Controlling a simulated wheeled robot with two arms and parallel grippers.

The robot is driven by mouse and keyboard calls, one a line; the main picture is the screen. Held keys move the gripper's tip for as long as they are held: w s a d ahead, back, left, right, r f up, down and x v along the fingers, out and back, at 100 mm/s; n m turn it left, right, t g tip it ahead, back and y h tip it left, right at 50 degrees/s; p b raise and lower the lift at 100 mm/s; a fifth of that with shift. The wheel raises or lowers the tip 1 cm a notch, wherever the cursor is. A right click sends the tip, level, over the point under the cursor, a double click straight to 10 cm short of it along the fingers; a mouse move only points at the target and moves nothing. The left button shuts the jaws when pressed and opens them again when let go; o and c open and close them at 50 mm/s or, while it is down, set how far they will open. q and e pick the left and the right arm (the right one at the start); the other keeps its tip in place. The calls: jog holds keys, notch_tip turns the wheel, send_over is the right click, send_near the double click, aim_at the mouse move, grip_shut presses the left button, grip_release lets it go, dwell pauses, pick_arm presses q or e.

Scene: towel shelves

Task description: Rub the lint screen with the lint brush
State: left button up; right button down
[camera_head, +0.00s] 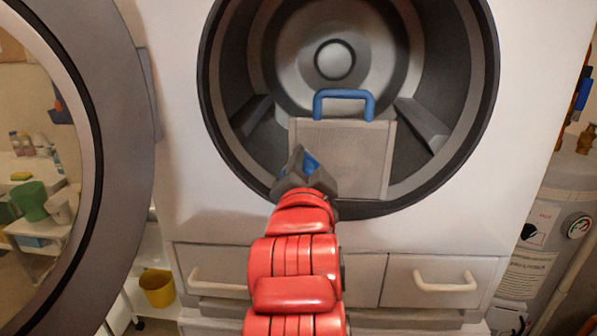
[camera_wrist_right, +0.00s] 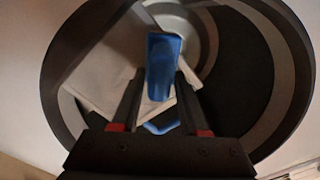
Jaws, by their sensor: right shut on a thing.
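The lint screen (camera_head: 345,155) is a flat grey mesh panel with a blue loop handle (camera_head: 343,98) on its top edge. It stands upright in the round dryer opening. My right gripper (camera_head: 309,162) is in front of its lower left part and shut on the blue lint brush (camera_head: 311,164). In the right wrist view, the brush (camera_wrist_right: 163,65) sits between the fingers, with the pale screen (camera_wrist_right: 105,65) behind it. The brush's bristles are not clear, and I cannot tell whether it touches the screen. My left gripper is not in view.
The dryer's dark round rim (camera_head: 212,112) surrounds the screen. The open door (camera_head: 125,130) stands at the left. Drawers with pale handles (camera_head: 445,281) lie below. A yellow bucket (camera_head: 157,288) is at lower left, and a grey tank (camera_head: 560,205) is at right.

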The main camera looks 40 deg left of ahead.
aim_at(379, 158)
jog(key=shift+w+d, duration=0.5)
jog(key=shift+d, duration=0.25)
jog(key=shift+w+d+b, duration=0.45)
jog(key=shift+d+b, duration=0.35)
jog(key=shift+w+d+b, duration=0.3)
jog(key=shift+w+d, duration=0.1)
jog(key=shift+d, duration=0.2)
jog(key=shift+w+d+f+b, duration=0.1)
jog(key=shift+w+d+b, duration=0.3)
jog(key=shift+d, duration=0.15)
jog(key=shift+w+d+f+b, duration=0.1)
jog(key=shift+w+d+b, duration=0.2)
jog(key=shift+d, duration=0.25)
jog(key=shift+w+d+r, duration=0.15)
jog(key=shift+d, duration=0.2)
jog(key=shift+w+d+b, duration=0.4)
jog(key=shift+d+b, duration=0.15)
jog(key=shift+d, duration=0.1)
jog(key=shift+w+d+b, duration=0.4)
jog(key=shift+d+b, duration=0.1)
jog(key=shift+d, duration=0.1)
jog(key=shift+r, duration=0.1)
